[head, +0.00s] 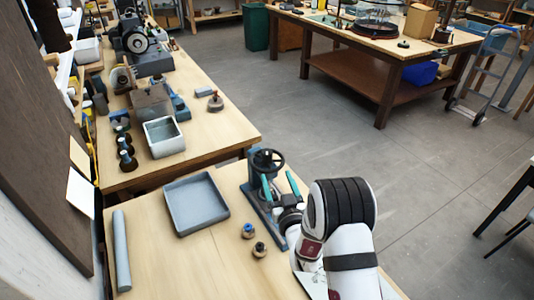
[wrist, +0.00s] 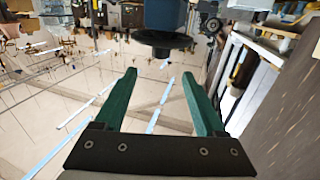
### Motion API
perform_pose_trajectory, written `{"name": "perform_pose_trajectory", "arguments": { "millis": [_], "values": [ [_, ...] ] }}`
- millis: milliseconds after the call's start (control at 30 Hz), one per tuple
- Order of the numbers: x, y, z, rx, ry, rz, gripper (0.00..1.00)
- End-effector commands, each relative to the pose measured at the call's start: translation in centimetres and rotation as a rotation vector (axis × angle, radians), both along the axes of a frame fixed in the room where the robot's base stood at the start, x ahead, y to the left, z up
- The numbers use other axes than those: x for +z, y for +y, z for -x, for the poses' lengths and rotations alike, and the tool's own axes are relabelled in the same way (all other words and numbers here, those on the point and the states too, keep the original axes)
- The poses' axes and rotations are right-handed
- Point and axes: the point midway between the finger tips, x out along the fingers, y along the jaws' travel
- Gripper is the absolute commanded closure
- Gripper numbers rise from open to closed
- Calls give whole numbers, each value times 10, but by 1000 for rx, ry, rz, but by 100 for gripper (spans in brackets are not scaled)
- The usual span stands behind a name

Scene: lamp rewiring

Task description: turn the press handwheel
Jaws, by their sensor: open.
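The press (head: 256,178) is a blue-grey column on a long base at the right side of the near bench. Its black spoked handwheel (head: 266,160) sits at the top of the column. My gripper (head: 280,183) is beside the press, with its two teal fingers pointing up, apart and empty. In the wrist view, my gripper (wrist: 158,74) shows two green fingers spread wide with nothing between them. In that view the dark handwheel (wrist: 163,41) appears edge-on beyond the fingertips, below the blue press column (wrist: 166,14). I see no contact with it.
A grey tray (head: 226,210) lies left of the press on the near bench. Two small fittings (head: 248,231) (head: 260,249) stand in front of the press, and a grey tube (head: 121,250) lies at the left edge. Open floor lies to the right.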

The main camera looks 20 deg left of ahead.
Motion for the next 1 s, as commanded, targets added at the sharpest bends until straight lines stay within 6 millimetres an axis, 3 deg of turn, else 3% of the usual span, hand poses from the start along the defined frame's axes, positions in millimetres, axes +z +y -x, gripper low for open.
{"name": "perform_pose_trajectory", "arguments": {
  "millis": [200,400,600,833,867,1000],
  "values": [
    [0,31,-54,2,-3,1,28],
    [0,51,-89,4,-2,1,28],
    [0,58,-103,4,-1,3,28],
    [0,59,-104,4,0,4,28],
    [0,59,-104,4,0,4,30],
    [0,59,-104,3,0,4,55]
  ]
}}
